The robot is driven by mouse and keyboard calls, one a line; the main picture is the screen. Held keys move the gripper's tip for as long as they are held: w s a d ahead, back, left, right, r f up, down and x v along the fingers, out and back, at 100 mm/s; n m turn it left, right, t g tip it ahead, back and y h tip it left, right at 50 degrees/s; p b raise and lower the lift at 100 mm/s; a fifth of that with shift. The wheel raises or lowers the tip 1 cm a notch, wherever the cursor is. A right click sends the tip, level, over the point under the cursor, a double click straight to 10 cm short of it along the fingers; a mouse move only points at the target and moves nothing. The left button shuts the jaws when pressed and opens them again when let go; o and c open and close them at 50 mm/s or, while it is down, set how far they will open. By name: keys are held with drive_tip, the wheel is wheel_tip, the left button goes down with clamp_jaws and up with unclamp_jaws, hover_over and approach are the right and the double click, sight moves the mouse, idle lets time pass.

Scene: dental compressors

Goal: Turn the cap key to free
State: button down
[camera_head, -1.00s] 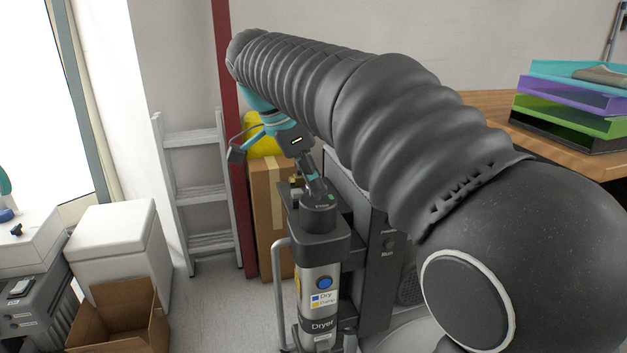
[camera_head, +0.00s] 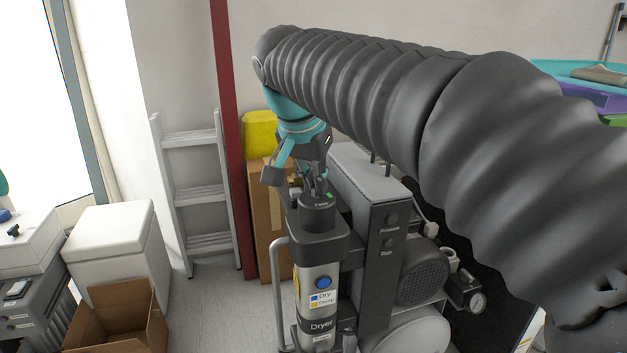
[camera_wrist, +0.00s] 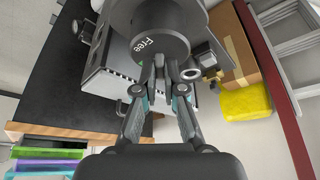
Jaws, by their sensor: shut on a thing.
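The dryer column (camera_head: 318,285) stands upright, with a blue button and a "Dryer" label, and carries a dark round cap (camera_head: 318,214) on top. A small green mark shows on the cap's top. In the wrist view the cap (camera_wrist: 150,20) fills the top middle, with the white word "Free" on it. My gripper (camera_head: 316,190) reaches down onto the cap from above and behind. In the wrist view my gripper (camera_wrist: 160,78) has its fingertips close together at the cap, shut on the cap key. The key itself is mostly hidden by the fingers, so its angle cannot be told.
The compressor's grey housing (camera_head: 368,180) and motor (camera_head: 422,277) stand right of the dryer. A cardboard box (camera_head: 262,215) with a yellow item (camera_head: 259,134) on it is behind. A ladder (camera_head: 192,195) leans at the left. An open carton (camera_head: 118,318) lies on the floor.

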drive_tip(key=n, duration=0.1)
drive_tip(key=n+y, duration=0.1)
drive_tip(key=n, duration=0.1)
drive_tip(key=shift+d+n+y, duration=0.2)
drive_tip(key=shift+n+y, duration=0.1)
drive_tip(key=n, duration=0.2)
drive_tip(key=n+y+p, duration=0.1)
drive_tip(key=n, duration=0.1)
drive_tip(key=shift+d+y, duration=0.1)
drive_tip(key=shift+y, duration=0.2)
drive_tip(key=shift+n, duration=0.4)
idle(0.5)
drive_tip(key=c, duration=1.3)
unclamp_jaws()
drive_tip(key=shift+o, duration=0.2)
drive_tip(key=v, duration=1.2)
